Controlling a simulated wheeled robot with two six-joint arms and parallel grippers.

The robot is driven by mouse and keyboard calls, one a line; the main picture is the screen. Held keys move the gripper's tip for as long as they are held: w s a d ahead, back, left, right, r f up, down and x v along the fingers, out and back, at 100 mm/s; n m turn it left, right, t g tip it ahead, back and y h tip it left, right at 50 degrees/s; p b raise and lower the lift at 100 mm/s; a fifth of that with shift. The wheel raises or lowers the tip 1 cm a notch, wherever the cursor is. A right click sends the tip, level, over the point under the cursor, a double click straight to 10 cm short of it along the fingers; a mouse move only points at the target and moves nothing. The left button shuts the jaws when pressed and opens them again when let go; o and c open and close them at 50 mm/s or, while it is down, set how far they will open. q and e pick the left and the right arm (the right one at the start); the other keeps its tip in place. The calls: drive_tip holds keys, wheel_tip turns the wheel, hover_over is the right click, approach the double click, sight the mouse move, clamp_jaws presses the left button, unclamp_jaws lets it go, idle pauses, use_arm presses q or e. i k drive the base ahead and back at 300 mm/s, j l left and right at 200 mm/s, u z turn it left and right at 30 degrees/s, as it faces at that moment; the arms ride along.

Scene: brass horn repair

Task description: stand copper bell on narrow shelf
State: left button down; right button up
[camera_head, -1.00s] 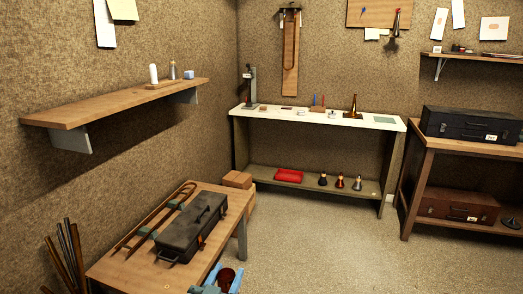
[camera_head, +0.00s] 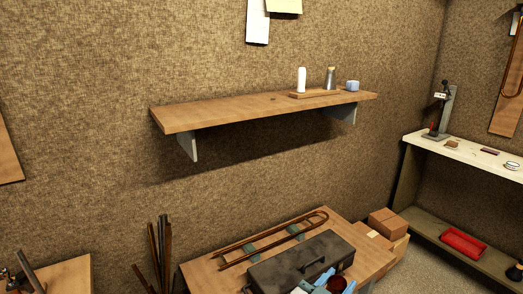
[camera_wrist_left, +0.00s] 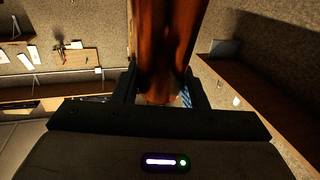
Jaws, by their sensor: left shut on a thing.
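The copper bell (camera_wrist_left: 168,40) is a reddish-brown, glossy piece that fills the upper middle of the left wrist view. My left gripper (camera_wrist_left: 162,92) is shut on it, with a dark finger on each side. In the head view, my left gripper (camera_head: 325,284) shows at the bottom edge, with a dark red-brown part of the bell (camera_head: 337,285) beside its blue parts; most of it is cut off. The narrow wooden shelf (camera_head: 215,114) is on the wall, above and apart from the bell. My right gripper is not in view.
A small board (camera_head: 315,94) on the shelf's right part carries a white bottle (camera_head: 301,79) and a metal-and-cork bottle (camera_head: 330,78); a blue cup (camera_head: 352,86) is beside it. The shelf's left half is bare. A black case (camera_head: 300,262) lies on the bench below.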

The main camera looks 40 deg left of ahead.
sight(217, 107)
drive_tip(key=i+l+u, duration=0.15)
drive_tip(key=i+u, duration=0.25)
drive_tip(key=i+l+u, duration=0.15)
drive_tip(key=u, duration=0.2)
drive_tip(key=i+l+u, duration=0.2)
drive_tip(key=u, duration=0.2)
drive_tip(key=i+l+u, duration=0.2)
drive_tip(key=l+u, duration=0.15)
